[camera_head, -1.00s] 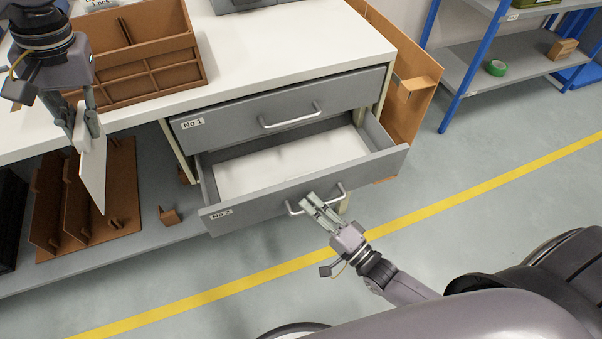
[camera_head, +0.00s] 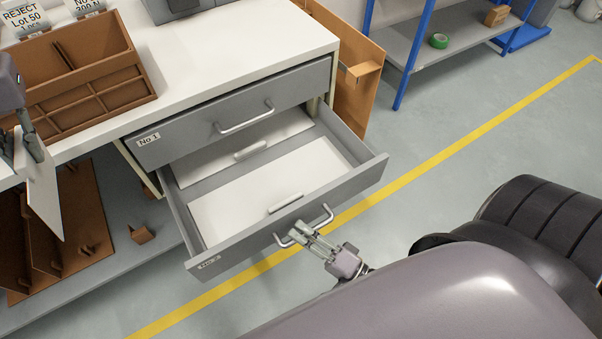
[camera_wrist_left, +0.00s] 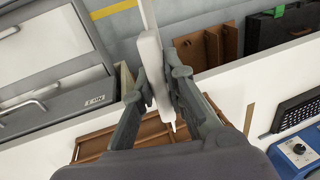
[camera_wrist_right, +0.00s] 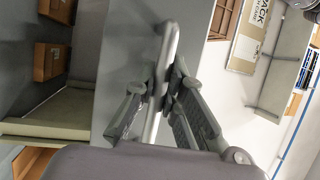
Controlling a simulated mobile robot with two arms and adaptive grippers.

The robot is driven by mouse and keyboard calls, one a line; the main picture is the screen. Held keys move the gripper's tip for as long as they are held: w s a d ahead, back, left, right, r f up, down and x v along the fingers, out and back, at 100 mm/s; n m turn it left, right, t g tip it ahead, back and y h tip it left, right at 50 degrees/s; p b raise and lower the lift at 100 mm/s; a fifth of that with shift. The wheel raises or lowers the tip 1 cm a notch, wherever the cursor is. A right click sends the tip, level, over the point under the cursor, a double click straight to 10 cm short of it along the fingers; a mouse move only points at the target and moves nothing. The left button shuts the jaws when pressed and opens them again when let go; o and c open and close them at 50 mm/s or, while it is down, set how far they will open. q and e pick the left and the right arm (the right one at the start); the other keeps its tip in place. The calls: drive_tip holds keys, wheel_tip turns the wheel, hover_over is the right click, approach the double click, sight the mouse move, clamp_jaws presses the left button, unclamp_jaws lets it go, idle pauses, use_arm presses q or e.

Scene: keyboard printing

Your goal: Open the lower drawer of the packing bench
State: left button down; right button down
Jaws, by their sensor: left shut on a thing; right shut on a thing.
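The lower drawer (camera_head: 230,247), labelled No 2, is pulled well out of the packing bench (camera_head: 225,55). Its inside shows two white lidded compartments or panels, each with a small handle. My right gripper (camera_head: 306,236) is shut on the drawer's handle (camera_head: 327,214); the right wrist view shows the fingers on both sides of the handle bar (camera_wrist_right: 160,85). The upper drawer (camera_head: 235,115), labelled No 1, is closed.
A brown divided organiser (camera_head: 85,85) stands on the bench top. Brown racks (camera_head: 85,215) and a small brown block (camera_head: 142,234) are on the lower shelf. A blue-framed shelf (camera_head: 415,60) stands at the back right. Floor with a yellow line (camera_head: 440,155) is clear right of the drawer.

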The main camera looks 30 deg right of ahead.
drive_tip(key=c, duration=1.6)
unclamp_jaws()
drive_tip(key=shift+c, duration=0.2)
drive_tip(key=v, duration=1.2)
